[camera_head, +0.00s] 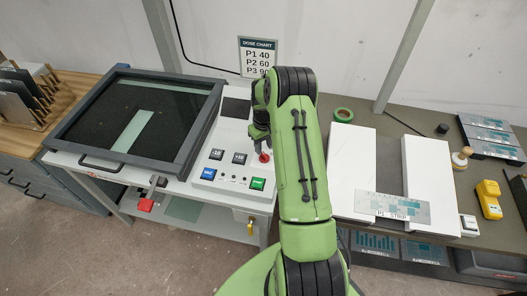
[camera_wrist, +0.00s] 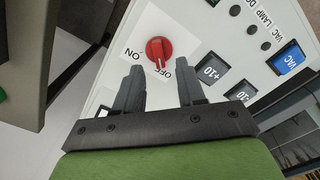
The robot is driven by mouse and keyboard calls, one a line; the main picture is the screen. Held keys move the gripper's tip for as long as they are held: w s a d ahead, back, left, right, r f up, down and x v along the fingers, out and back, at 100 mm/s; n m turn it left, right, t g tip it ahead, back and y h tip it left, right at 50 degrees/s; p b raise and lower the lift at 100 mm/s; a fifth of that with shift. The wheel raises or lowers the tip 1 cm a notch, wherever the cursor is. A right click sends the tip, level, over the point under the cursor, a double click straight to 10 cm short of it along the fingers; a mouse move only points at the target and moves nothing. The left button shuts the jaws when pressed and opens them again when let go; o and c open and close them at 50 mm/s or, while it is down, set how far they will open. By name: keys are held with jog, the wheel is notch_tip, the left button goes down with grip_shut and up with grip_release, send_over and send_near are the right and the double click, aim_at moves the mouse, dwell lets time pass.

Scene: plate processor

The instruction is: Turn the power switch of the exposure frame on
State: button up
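The red power switch (camera_wrist: 158,48) is a round knob on the white control panel, with ON and OFF lettering beside it. Its raised grip points toward the OFF lettering in the wrist view. In the head view the red switch (camera_head: 264,157) shows near the right edge of the exposure frame's panel (camera_head: 228,172). My gripper (camera_wrist: 161,70) is open, its two dark fingers apart, with the switch just ahead of the gap between them. The fingers do not appear to touch it. In the head view my gripper (camera_head: 259,138) is partly hidden by my green arm.
The panel also has a blue VAC button (camera_head: 208,173), a green button (camera_head: 257,183) and two black +10/-10 buttons. The dark glass-topped frame (camera_head: 112,115) lies left. A dose chart (camera_head: 257,56) stands behind. White blocks (camera_head: 428,170) and a P1 strip (camera_head: 393,208) are right.

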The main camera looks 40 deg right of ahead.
aim_at(264, 155)
notch_tip(264, 155, down, 3)
jog(key=shift+s+d+f, duration=0.1)
jog(key=shift+f, duration=0.5)
grip_shut()
